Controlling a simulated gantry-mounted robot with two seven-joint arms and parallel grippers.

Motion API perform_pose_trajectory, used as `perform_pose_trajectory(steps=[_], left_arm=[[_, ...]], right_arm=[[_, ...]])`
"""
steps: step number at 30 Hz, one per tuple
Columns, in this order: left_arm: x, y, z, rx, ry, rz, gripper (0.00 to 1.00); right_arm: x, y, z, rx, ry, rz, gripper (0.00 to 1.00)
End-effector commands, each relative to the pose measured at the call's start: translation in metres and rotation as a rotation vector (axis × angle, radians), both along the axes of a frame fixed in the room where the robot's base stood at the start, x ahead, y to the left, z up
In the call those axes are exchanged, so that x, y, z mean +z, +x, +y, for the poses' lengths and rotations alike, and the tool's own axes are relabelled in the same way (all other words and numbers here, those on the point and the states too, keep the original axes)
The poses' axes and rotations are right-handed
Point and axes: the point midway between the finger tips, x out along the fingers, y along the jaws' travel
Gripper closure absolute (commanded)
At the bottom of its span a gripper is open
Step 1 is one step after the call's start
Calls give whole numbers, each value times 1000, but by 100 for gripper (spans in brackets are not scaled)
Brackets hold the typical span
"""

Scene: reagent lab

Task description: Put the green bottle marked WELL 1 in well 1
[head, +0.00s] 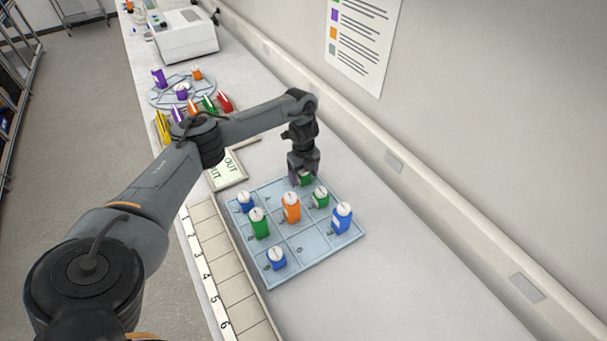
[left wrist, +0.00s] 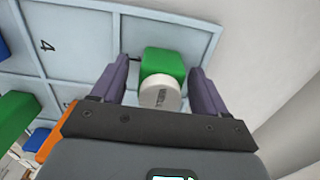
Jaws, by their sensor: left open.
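My left gripper (head: 304,177) is over the far corner of the pale blue compartment tray (head: 312,241). Its fingers (left wrist: 160,88) stand open on either side of a green bottle (left wrist: 163,62) with a white cap, which sits in a tray compartment. In the head view that bottle (head: 306,181) is partly hidden by the gripper. The print on its cap is too small to read. Two other green bottles (head: 259,223) (head: 320,197) stand in the tray. The numbered row of wells (head: 222,262) lies left of the tray, with well 1 (head: 203,213) at its far end, empty.
An orange bottle (head: 291,207) and blue bottles (head: 342,219) (head: 276,258) (head: 245,202) share the tray. An IN/OUT kit card (head: 228,168) lies beyond the wells. Behind are coloured tubes (head: 208,104), a round rack (head: 165,93) and a white machine (head: 186,36). The right bench is clear.

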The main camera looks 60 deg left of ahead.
Motion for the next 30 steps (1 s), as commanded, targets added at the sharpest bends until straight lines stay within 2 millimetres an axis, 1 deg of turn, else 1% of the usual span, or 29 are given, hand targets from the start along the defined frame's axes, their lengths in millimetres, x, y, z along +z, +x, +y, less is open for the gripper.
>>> perform_pose_trajectory(steps=[5, 12, 18, 24, 30], left_arm=[[20, 1, 1, 1, 1, -2, 26], [65, 1, 1, 0, 2, -3, 26], [98, 1, 0, 0, 0, -3, 26], [117, 1, 0, 0, 0, -2, 26], [122, 0, 0, 1, 0, 0, 26]], right_arm=[[12, 0, -1, 3, -4, 0, 57], [41, 0, -1, 3, -4, 0, 57], [61, 0, 0, 1, -1, 0, 57], [72, 0, 1, -2, 4, 0, 57], [75, 0, 2, -3, 6, 0, 57]])
